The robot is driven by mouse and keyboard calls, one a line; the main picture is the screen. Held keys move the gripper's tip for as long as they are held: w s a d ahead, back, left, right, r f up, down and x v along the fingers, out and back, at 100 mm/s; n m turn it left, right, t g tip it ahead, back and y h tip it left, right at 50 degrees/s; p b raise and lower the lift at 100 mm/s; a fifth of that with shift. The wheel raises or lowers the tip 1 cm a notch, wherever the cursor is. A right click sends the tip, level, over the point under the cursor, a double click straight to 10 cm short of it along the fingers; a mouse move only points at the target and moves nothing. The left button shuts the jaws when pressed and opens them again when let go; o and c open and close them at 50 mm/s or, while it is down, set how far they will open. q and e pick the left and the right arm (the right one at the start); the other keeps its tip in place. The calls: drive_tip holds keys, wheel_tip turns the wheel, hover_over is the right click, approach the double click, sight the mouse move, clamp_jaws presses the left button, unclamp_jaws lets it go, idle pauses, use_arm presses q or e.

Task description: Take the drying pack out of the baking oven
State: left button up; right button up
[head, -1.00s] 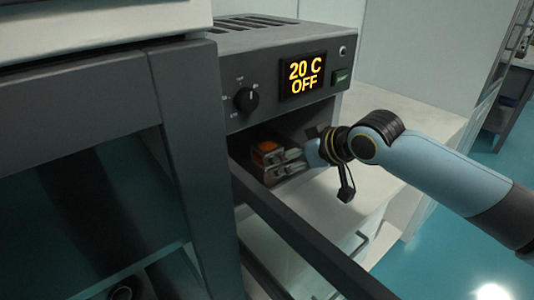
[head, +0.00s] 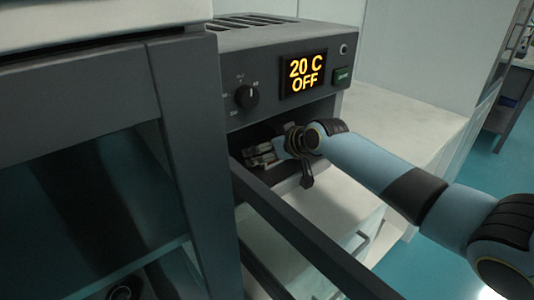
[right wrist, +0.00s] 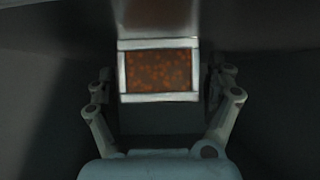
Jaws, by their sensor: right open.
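The drying pack (right wrist: 160,70), a pale rectangular frame around orange-brown beads, lies inside the baking oven. My right gripper (right wrist: 160,92) is open, with one finger to the left and one to the right of the pack. Small dark gaps show between the fingers and the pack's sides. In the head view my right gripper (head: 263,155) reaches into the oven cavity and mostly hides the pack. The baking oven (head: 262,115) is open at the front; its display (head: 303,75) reads 20 C OFF. My left gripper is not in view.
A long dark bar (head: 310,237) runs diagonally forward from the oven opening, below and left of my right arm. A dark-framed glass front (head: 110,200) fills the left. A pale worktop (head: 410,125) beside the oven is clear.

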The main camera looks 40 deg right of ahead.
drive_tip(key=c, duration=1.3)
drive_tip(key=shift+r, duration=0.1)
drive_tip(key=shift+r, duration=0.1)
